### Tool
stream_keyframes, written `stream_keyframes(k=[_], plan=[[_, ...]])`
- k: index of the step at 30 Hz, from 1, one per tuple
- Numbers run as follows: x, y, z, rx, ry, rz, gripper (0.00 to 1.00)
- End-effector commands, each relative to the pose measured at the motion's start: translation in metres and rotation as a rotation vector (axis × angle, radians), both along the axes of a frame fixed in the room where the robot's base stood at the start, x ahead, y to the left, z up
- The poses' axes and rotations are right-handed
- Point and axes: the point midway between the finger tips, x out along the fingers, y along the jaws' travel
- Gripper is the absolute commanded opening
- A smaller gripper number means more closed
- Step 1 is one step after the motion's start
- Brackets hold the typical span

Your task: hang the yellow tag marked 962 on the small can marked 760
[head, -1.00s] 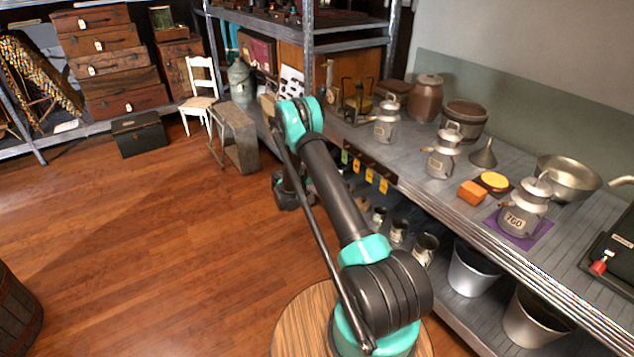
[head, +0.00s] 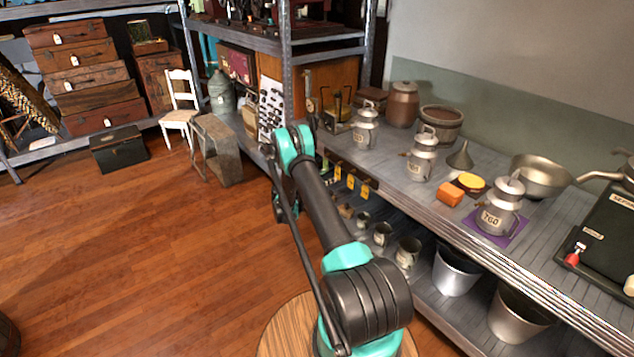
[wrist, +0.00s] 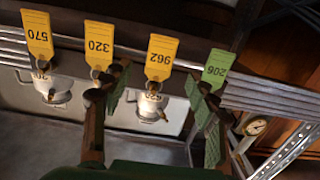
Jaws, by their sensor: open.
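The yellow tag marked 962 (wrist: 161,57) hangs from the rail at the shelf edge, between a green tag marked 206 (wrist: 216,68) and a yellow tag marked 320 (wrist: 99,47). In the wrist view my gripper (wrist: 160,92) is open and empty. Its green-padded fingers are either side of the 962 tag's lower part in the picture; I cannot tell the depth gap. In the head view my arm mostly hides the gripper. The small can marked 760 (head: 499,208), grey metal with a lid and handle, stands upright on a purple mat (head: 515,229) on the counter.
Another yellow tag marked 570 (wrist: 38,34) hangs further along. Two similar cans (head: 421,158) (head: 365,129), an orange block (head: 449,192), a funnel (head: 461,156) and a metal bowl (head: 541,176) share the counter. Buckets (head: 456,269) stand below. The wooden floor is open at left.

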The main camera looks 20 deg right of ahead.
Motion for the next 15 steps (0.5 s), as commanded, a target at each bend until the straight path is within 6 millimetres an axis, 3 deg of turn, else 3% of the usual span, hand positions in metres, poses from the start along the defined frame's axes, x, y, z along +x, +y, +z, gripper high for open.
stream_keyframes(k=[7,15], plan=[[0.014,-0.041,-0.002,0.0,0.0,-0.002,0.59],[0.023,-0.063,-0.003,0.0,0.0,0.0,0.59]])
